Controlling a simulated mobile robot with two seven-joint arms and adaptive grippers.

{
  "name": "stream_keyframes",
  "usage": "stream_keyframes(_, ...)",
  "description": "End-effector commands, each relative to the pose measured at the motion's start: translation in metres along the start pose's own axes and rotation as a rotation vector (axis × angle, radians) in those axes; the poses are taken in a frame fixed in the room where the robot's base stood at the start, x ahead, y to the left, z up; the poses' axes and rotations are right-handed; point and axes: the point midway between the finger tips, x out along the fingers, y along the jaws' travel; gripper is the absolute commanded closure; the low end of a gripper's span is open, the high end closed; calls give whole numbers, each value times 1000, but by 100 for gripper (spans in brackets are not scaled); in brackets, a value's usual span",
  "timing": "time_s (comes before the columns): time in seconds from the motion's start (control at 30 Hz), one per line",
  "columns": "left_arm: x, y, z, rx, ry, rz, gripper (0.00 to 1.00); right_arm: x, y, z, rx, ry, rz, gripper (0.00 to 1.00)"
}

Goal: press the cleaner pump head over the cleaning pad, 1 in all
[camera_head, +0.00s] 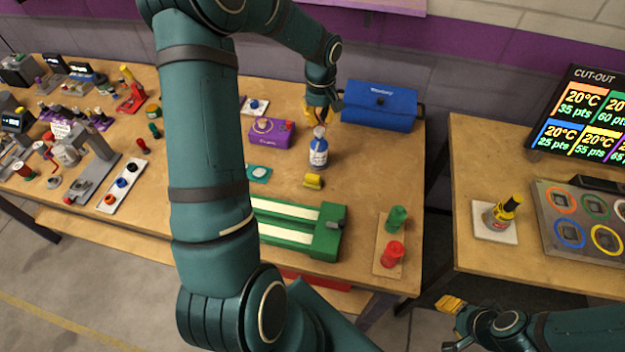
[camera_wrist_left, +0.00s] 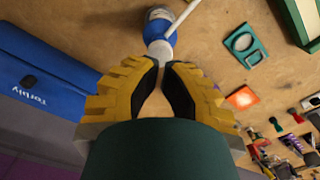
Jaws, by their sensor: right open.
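The cleaner bottle (camera_head: 319,152) stands upright on the table, with a blue-and-white body and a pump top. My right gripper (camera_head: 450,304) is away at lower right, open.
A blue case (camera_head: 379,107) stands behind right of the bottle, a purple box (camera_head: 270,134) to its left. A yellow block (camera_head: 313,181) and green track (camera_head: 326,238) lie in front. A gap separates the right table (camera_head: 470,140). My left arm hides part of the table.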

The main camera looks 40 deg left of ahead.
Motion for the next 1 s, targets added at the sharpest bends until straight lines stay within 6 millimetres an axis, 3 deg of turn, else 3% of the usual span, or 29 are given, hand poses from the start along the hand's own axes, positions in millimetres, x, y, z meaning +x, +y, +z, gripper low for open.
stream_keyframes(1.0, 32, 0, 0, 0, 0, 0, 100, 23, 9, 3, 0, 0, 0, 53)
